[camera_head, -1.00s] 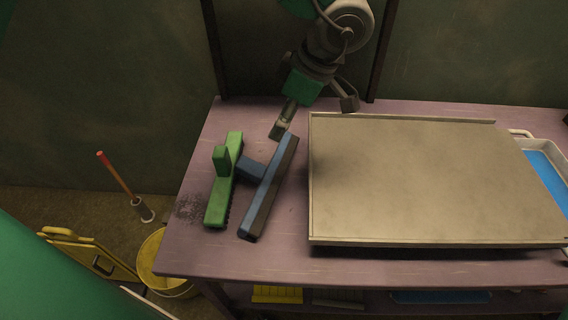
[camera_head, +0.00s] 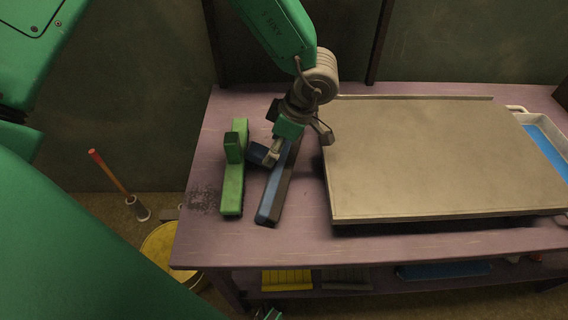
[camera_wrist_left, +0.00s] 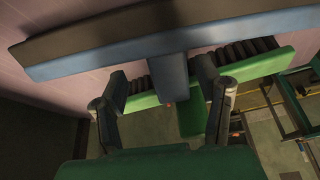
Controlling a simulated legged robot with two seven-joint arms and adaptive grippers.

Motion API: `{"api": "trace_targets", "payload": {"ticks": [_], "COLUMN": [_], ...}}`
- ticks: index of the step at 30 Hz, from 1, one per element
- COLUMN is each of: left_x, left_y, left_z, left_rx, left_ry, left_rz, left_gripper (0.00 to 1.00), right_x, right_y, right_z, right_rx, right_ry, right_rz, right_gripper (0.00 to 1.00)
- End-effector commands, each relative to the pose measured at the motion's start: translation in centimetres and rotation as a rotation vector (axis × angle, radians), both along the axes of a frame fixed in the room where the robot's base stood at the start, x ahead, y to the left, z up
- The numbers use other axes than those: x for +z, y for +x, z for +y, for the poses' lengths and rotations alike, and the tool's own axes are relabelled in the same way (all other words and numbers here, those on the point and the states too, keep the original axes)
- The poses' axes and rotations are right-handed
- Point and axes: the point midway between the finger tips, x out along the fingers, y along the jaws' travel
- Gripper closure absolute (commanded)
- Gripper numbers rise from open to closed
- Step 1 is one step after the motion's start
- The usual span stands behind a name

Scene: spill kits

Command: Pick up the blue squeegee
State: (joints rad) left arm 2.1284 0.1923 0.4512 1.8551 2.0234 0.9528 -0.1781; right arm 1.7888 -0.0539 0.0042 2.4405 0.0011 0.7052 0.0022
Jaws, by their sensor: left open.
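The blue squeegee (camera_head: 268,205) lies on the pinkish table, with its long dark-edged bar and a short blue handle (camera_head: 262,153). My left gripper (camera_head: 298,145) is open over the handle end of the squeegee and partly hides it. In the left wrist view, the squeegee bar (camera_wrist_left: 110,50) crosses the top. Its handle (camera_wrist_left: 170,78) sticks out between the two open fingers of my left gripper (camera_wrist_left: 160,82), and no grip on it shows.
A green brush (camera_head: 233,180) lies close to the left of the squeegee; it also shows in the left wrist view (camera_wrist_left: 262,66). A large flat grey-brown board (camera_head: 430,150) is close on the right. A white tray with blue inside (camera_head: 545,150) is beyond it. A yellow bucket (camera_head: 165,245) stands below.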

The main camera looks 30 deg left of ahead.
Motion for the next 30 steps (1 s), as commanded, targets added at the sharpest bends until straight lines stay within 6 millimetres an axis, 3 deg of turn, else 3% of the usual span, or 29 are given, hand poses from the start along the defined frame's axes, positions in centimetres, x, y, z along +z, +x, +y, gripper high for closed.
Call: {"api": "trace_targets", "payload": {"ticks": [9,19,24,30], "left_x": [-3.6,-4.5,-4.7,-4.5], "left_y": [-1.1,-1.1,-1.2,-1.2], "left_z": [-0.1,0.5,0.8,0.8], "left_rx": [-0.002,-0.004,-0.003,-0.001], "left_ry": [0.02,0.005,0.004,0.012], "left_rz": [0.0,0.0,0.003,0.003], "left_gripper": [0.41,0.41,1.0,1.0], "right_x": [-1.3,-1.4,-1.4,-1.4], "right_y": [0.0,0.0,0.0,0.0], "right_z": [0.1,0.0,0.1,0.1], "right_rx": [0.002,0.0,0.001,0.001], "right_ry": [0.001,0.0,0.001,0.001], "right_rz": [0.0,0.0,0.0,0.0], "right_gripper": [1.0,1.0,1.0,1.0]}}
